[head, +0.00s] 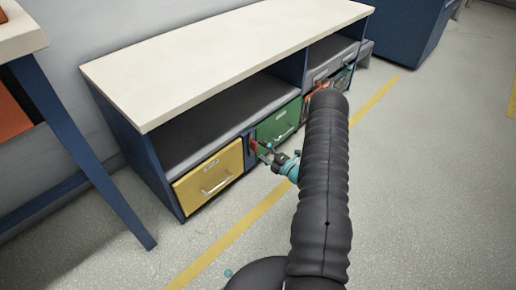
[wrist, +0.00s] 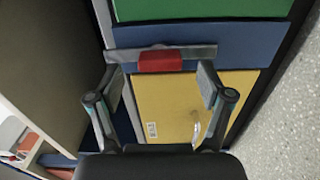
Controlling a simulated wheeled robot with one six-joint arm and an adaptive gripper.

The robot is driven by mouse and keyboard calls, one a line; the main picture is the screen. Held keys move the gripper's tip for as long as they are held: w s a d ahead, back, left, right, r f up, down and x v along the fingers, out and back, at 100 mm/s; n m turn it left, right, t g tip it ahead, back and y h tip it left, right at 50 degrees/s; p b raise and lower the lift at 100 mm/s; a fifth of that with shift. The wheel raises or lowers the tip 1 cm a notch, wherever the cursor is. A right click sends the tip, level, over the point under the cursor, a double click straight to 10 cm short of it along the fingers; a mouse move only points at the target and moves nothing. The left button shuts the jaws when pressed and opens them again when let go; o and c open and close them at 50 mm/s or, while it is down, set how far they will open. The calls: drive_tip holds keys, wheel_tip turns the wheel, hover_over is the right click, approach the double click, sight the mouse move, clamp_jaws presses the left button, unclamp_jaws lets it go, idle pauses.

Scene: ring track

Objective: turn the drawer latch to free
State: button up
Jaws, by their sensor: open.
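The drawer latch shows in the wrist view as a red block (wrist: 160,61) on a grey bar (wrist: 195,53). It sits on the blue divider (wrist: 255,38) between the yellow drawer (head: 212,177) and the green drawer (head: 280,122). My gripper (wrist: 160,78) is open, with one finger on each side of the red block and nothing held. Gaps show between the fingers and the block. In the head view my gripper (head: 264,152) is at the divider, and the latch is small and partly hidden there. Both drawers look closed.
The drawers sit in a cabinet with a pale top (head: 215,55) and open shelf bays. My arm hides part of its right end. A table with blue legs (head: 90,165) stands at the left. The floor in front is clear, with a yellow line (head: 220,245).

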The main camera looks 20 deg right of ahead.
drive_tip(key=v, duration=0.9)
